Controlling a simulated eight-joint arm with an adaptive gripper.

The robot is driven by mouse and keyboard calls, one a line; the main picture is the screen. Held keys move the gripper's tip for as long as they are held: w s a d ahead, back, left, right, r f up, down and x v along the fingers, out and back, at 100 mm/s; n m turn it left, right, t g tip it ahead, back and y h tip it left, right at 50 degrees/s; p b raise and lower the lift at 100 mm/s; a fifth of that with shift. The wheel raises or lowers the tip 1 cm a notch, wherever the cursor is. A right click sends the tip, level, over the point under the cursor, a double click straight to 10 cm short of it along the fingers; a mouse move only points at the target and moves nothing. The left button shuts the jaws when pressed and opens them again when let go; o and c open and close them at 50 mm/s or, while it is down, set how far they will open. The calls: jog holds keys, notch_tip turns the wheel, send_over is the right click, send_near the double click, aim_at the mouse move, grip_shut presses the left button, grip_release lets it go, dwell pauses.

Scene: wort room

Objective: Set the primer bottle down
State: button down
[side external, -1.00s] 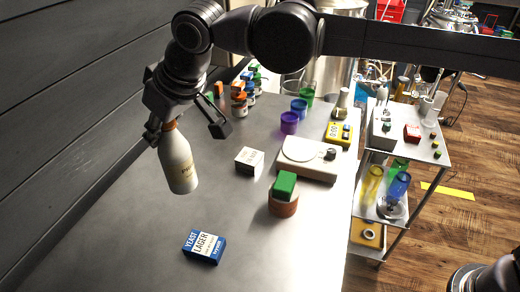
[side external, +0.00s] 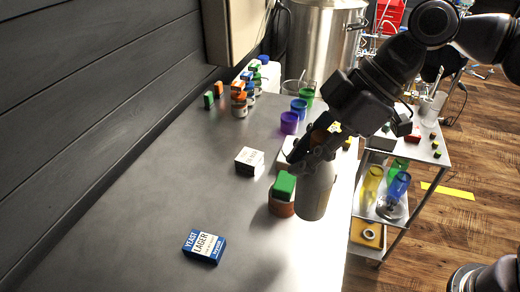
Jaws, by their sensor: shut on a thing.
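A blue and white yeast box (side external: 204,246) lies at the front left. A white box (side external: 249,160) stands behind the pot. The white scale is mostly hidden behind my gripper. Coloured cups (side external: 289,122) stand farther back. A cart (side external: 430,150) stands right; the table's left middle is clear.

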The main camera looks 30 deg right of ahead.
aim_at(323, 177)
jog(key=shift+s+d+f+n, duration=0.2)
jog(key=shift+s+d, duration=0.15)
jog(key=shift+s, duration=0.25)
jog(key=shift+s+d+f+n, duration=0.2)
jog(key=shift+s+d, duration=0.15)
jog(key=shift+s, duration=0.55)
jog(key=shift+s+a+f+g, duration=0.15)
jog(key=shift+s+f+g, duration=0.1)
jog(key=shift+g, duration=0.05)
jog(key=s+a+f, duration=0.5)
jog(key=a+f, duration=0.4)
jog(key=f, duration=0.1)
jog(key=shift+a+f, duration=0.3)
jog(key=shift+a, duration=0.1)
jog(key=shift+f, duration=0.1)
jog(key=c, duration=1.1)
grip_release()
jog(key=shift+c, duration=0.2)
